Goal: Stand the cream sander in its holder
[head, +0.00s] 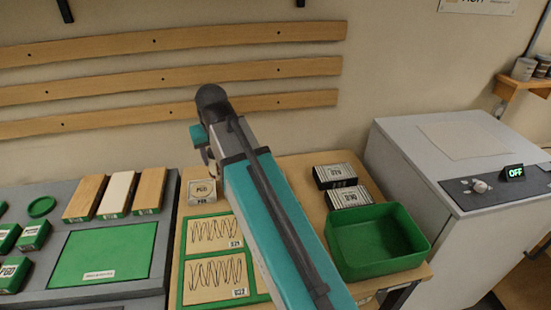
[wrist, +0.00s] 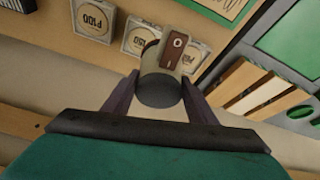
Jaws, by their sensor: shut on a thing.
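The cream sander (wrist: 157,62) is in the wrist view, between the two dark fingers of my gripper (wrist: 158,82). It has a brown panel with a round white mark and a dark grey round end facing the camera. My gripper is shut on it, with a finger on each side. In the head view my teal arm hides most of the gripper and the sander. I cannot make out the sander's holder in either view.
Several disc packs (wrist: 93,20) lie below in the wrist view. In the head view, a green bin (head: 375,245) and two dark boxes (head: 335,176) are right of my arm. Sanding boards (head: 215,232) and blocks (head: 117,193) are left. A grey cabinet (head: 455,170) stands right.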

